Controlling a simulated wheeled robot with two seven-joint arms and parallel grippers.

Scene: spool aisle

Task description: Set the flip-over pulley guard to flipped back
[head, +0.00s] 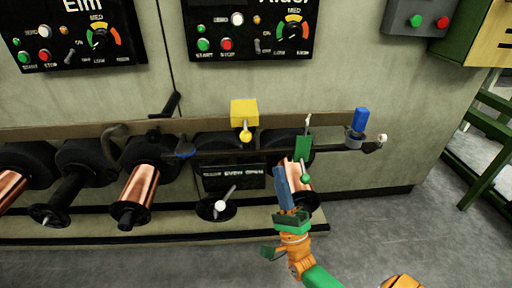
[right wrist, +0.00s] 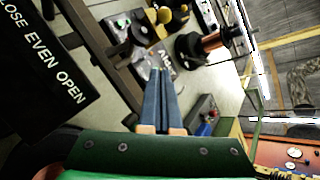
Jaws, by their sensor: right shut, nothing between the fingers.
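I cannot tell for certain which part is the pulley guard. Two candidates sit on the rail: a yellow block (head: 244,112) with a yellow ball knob (head: 245,136), and a green plate (head: 303,148) with a green ball knob (head: 306,179) below it. My right gripper (head: 280,170) has blue fingers and is shut and empty. It appears just left of the green knob, in front of a copper spool (head: 298,174) that it partly hides. Its closed fingers (right wrist: 158,72) also show in the right wrist view. My left gripper is not in view.
The rail (head: 70,131) runs along the machine front, with a blue cylinder (head: 361,119) at its right. A dark plate (head: 234,177) reading "EVEN OPEN" and a white-knobbed lever (head: 221,205) are left of the gripper. Copper spools (head: 140,185) stick out at left.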

